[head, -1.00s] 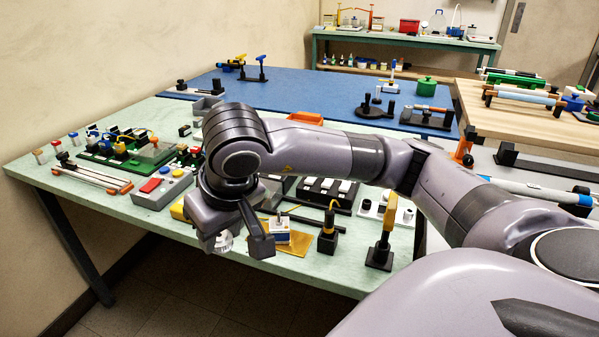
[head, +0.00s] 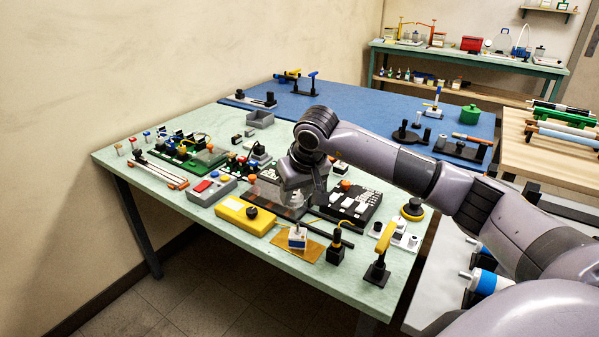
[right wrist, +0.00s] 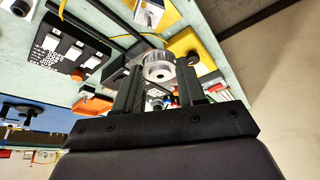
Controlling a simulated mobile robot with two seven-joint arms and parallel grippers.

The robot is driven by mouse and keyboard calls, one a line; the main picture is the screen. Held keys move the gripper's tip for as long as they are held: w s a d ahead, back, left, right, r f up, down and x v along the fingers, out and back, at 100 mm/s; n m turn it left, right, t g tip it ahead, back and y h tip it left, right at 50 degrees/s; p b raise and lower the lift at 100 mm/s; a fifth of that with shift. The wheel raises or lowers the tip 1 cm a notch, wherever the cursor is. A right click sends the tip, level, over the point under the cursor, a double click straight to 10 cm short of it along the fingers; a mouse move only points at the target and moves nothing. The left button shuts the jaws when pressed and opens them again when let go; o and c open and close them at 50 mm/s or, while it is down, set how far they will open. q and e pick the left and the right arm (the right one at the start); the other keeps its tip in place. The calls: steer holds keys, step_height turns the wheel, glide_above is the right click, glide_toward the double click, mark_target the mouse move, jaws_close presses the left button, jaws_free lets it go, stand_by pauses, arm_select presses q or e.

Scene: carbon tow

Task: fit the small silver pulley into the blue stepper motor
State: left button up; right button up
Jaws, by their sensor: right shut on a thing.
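The small silver pulley (right wrist: 158,67) sits between the fingertips of my right gripper (right wrist: 161,80) in the right wrist view. That gripper is shut on it. In the head view my right gripper (head: 300,195) is above the green table, behind the stepper motor, and the pale round pulley (head: 294,199) partly shows below it. The stepper motor (head: 297,238), a small white and blue block, stands on an orange mat near the table's front edge. It also appears at the top of the right wrist view (right wrist: 149,13). My left gripper is out of view.
A yellow box (head: 245,216) with a black knob is left of the motor. A black post (head: 338,243) and a yellow-handled stand (head: 382,252) are to its right. A black board (head: 353,203) with white blocks lies behind. The mat (head: 311,250) has bare space around the motor.

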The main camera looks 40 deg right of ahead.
mark_target(298, 225)
steer(key=shift+w+d, duration=0.25)
steer(key=shift+d, duration=0.3)
steer(key=shift+s+f+b, duration=0.1)
steer(key=shift+f+b, duration=0.35)
steer(key=shift+f, duration=0.15)
steer(key=shift+f+b, duration=1.75)
steer(key=shift+f, duration=0.6)
steer(key=shift+f+b, duration=1.5)
steer(key=shift+f, duration=0.35)
steer(key=o, duration=1.1)
